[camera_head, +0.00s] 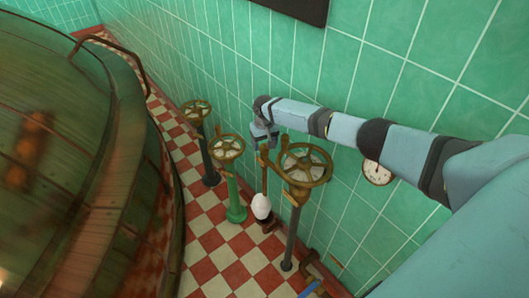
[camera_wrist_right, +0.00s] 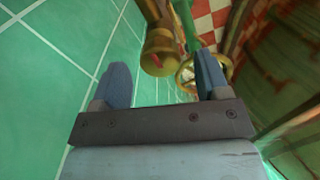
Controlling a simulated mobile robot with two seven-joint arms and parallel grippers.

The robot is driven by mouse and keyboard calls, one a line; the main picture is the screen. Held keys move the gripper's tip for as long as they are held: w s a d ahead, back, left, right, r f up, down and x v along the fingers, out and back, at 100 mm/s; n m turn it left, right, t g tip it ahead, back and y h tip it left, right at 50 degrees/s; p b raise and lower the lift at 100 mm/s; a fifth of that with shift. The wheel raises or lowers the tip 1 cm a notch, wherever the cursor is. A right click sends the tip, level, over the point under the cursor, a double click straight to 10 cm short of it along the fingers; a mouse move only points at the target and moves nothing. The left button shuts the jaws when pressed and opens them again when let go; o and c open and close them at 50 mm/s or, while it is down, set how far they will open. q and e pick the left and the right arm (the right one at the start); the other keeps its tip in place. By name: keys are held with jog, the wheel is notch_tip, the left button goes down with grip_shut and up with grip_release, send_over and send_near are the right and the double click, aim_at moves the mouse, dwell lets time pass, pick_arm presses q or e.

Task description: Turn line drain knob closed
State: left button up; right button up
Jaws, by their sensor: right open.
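My right gripper (camera_head: 265,138) is open at the end of my arm, close to the green tiled wall. Just below it, in the head view, stands a slim brass piece (camera_head: 264,156) on a thin pipe. In the right wrist view a brass fitting with a small red mark (camera_wrist_right: 157,52) lies ahead of and between the open fingers (camera_wrist_right: 163,75), apart from them as far as I can tell. Which part is the line drain knob I cannot tell for sure. My left gripper is not in view.
Brass handwheels on posts stand near: one right of the gripper (camera_head: 305,165), one left (camera_head: 227,148), one farther back (camera_head: 196,109). A white rounded object (camera_head: 261,206) is low on the thin pipe. A gauge (camera_head: 377,172) is on the wall.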

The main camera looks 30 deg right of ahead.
jog(key=shift+f+b, duration=0.35)
jog(key=shift+f, duration=0.35)
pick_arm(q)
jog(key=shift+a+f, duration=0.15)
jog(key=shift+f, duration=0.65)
